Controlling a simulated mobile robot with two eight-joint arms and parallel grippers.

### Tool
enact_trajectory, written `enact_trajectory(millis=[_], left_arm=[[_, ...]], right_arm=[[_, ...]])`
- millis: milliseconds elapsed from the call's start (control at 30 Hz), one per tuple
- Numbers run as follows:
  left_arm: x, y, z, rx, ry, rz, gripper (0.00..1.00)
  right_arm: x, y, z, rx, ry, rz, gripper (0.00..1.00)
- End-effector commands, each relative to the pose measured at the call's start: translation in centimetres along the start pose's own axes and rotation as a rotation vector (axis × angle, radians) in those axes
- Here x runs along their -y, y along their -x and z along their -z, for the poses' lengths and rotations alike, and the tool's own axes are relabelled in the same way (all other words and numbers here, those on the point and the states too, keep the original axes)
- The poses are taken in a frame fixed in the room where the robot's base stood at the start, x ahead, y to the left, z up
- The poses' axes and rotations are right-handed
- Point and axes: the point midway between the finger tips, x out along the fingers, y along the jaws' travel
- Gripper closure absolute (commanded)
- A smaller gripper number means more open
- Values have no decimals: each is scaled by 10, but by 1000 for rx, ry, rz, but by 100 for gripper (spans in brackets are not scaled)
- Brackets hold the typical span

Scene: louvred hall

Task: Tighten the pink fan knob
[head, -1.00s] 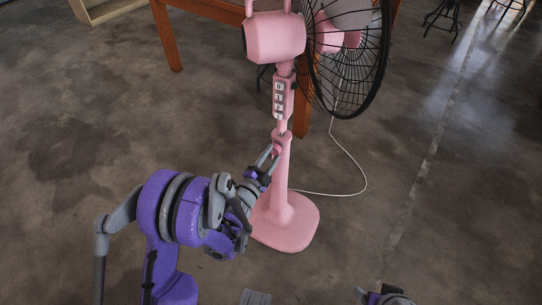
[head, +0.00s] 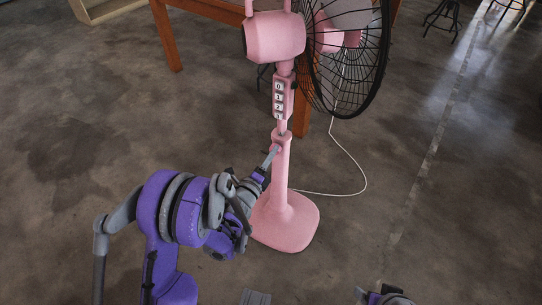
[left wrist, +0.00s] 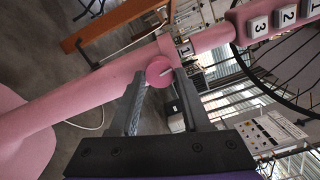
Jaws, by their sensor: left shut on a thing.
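The pink standing fan (head: 283,178) stands upright on the floor in the head view. Its round pink knob (left wrist: 158,71) sticks out of the side of the pole in the left wrist view, just below the collar where the thinner upper tube enters. My left gripper (head: 273,153) reaches the pole from the lower left. In the left wrist view its two fingers (left wrist: 158,78) are shut on the knob, one on each side. In the head view the fingers mostly hide the knob. My right gripper's fingers do not show; only a bit of my right arm is at the bottom edge.
The fan's black wire cage (head: 345,65) and pink motor housing (head: 272,37) overhang the pole. A button panel (head: 279,99) sits above the collar. A white cord (head: 352,160) curves over the floor. A wooden table leg (head: 166,38) stands behind. The floor at left is clear.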

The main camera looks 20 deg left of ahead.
Motion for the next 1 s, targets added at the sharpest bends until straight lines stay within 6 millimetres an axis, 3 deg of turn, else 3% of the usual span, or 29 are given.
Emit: enact_trajectory(millis=[300,867,900,1000], left_arm=[[0,-1,-1,0,-129,3,100],[0,-1,0,0,-159,2,100],[0,-1,0,0,-159,2,50],[0,-1,0,0,-159,2,32]], right_arm=[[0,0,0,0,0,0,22],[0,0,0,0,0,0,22],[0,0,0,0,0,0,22],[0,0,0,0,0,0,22]])
